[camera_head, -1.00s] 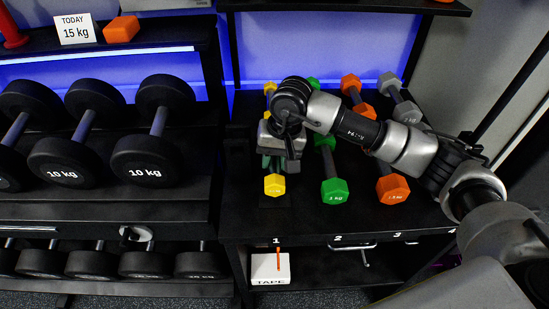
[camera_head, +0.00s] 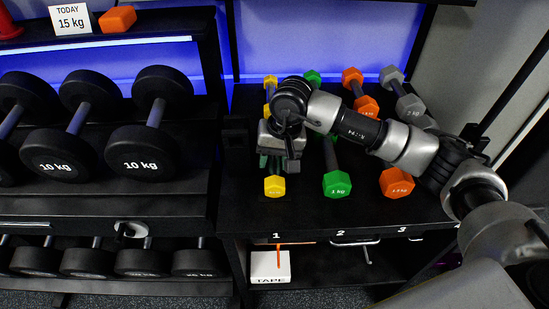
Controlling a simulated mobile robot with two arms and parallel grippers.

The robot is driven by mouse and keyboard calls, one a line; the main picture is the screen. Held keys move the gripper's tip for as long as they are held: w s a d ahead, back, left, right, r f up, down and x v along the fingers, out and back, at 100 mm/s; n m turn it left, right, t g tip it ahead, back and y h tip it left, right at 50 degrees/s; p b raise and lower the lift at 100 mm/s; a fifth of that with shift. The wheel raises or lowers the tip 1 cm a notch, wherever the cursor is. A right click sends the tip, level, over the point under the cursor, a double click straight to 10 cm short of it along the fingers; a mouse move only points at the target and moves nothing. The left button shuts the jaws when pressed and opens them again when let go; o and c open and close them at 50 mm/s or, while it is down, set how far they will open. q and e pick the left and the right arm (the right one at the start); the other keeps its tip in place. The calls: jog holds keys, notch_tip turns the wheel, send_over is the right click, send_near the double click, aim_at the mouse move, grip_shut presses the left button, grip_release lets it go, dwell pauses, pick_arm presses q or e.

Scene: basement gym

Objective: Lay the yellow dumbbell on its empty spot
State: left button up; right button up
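A yellow dumbbell's front head (camera_head: 275,186) shows at the front left of the black rack shelf (camera_head: 300,214), above label 1. My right gripper (camera_head: 279,163) is over this dumbbell, pointing down, and hides its handle and rear end. I cannot tell whether the fingers are closed on the handle, or whether the dumbbell touches the shelf. Behind the gripper, another yellow head (camera_head: 270,82) shows at the back of the shelf, with more yellow partly covered by my wrist. My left gripper is not in view.
Right of it lie a green dumbbell (camera_head: 337,184) and an orange dumbbell (camera_head: 397,183), with grey ones (camera_head: 409,105) farther right. Large black 10 kg dumbbells (camera_head: 146,152) fill the left rack. A white TAPE box (camera_head: 270,267) sits below the shelf.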

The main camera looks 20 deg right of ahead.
jog(key=shift+o, duration=1.4)
jog(key=shift+f, duration=0.1)
notch_tip(320, 180, up, 11)
jog(key=d, duration=0.2)
jog(key=shift+s+f, duration=0.15)
jog(key=shift+s, duration=0.15)
